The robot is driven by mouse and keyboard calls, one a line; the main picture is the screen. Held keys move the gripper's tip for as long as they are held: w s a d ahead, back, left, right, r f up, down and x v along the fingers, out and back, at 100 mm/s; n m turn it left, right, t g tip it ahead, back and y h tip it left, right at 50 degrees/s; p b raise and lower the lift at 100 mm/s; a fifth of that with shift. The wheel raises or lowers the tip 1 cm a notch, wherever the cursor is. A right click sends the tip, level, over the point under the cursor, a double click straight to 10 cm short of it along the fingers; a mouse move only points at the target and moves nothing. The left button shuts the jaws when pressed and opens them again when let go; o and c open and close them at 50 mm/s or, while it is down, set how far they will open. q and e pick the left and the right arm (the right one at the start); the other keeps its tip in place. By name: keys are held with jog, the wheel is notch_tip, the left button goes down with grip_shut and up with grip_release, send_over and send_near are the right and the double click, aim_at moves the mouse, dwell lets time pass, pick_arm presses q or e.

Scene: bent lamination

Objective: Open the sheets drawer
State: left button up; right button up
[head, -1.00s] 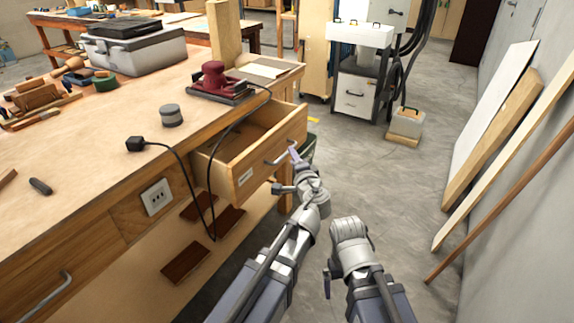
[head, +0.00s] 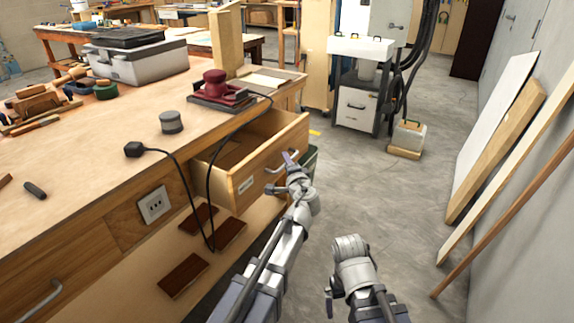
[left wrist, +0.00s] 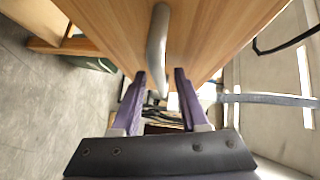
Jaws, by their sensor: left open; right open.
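The sheets drawer (head: 262,172) is a wooden drawer under the bench top. It stands pulled out, with its inside showing and a small label on its front. Its metal bar handle (head: 283,160) is on the front face. My left gripper (head: 280,172) is open at the handle. In the left wrist view, the handle (left wrist: 157,45) runs down toward the space between the purple fingers of my left gripper (left wrist: 160,100), with a gap to each side. My right gripper (head: 331,297) is open and empty, low over the floor; its fingers are hard to make out.
A black plug cable (head: 183,170) hangs over the bench edge in front of the drawer. A red sander (head: 216,90) sits on the bench above it. Boards (head: 495,150) lean on the right wall. A wheeled machine stand (head: 357,100) is behind.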

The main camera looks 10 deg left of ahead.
pick_arm(q)
jog(key=shift+c, duration=0.3)
grip_shut()
dwell(1.1)
